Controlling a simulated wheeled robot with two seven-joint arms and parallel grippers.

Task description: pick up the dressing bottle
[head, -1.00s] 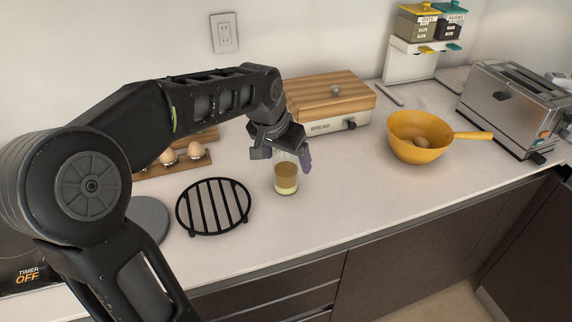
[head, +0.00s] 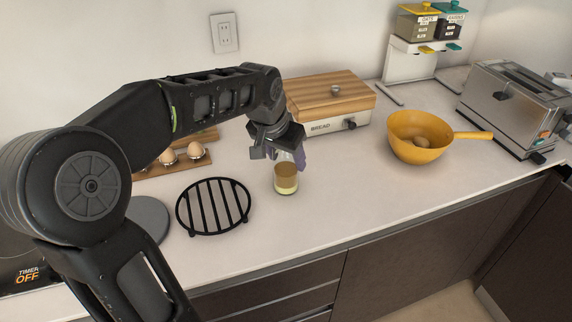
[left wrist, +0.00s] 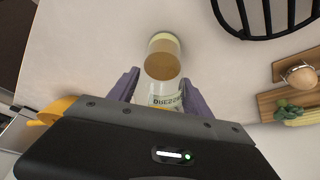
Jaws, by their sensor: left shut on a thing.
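The dressing bottle (head: 286,179) stands upright on the counter in the head view, with a brown layer over a pale yellow one. Its upper part is hidden by my left gripper (head: 287,160), which is shut on it from above. In the left wrist view the bottle (left wrist: 163,62) lies between the two purple fingers of the left gripper (left wrist: 160,92), and part of its label shows. My right gripper is not in view.
A black trivet (head: 213,207) is left of the bottle. An egg holder (head: 190,164) and a bread box (head: 340,124) stand behind. Counter right of the bottle is clear.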

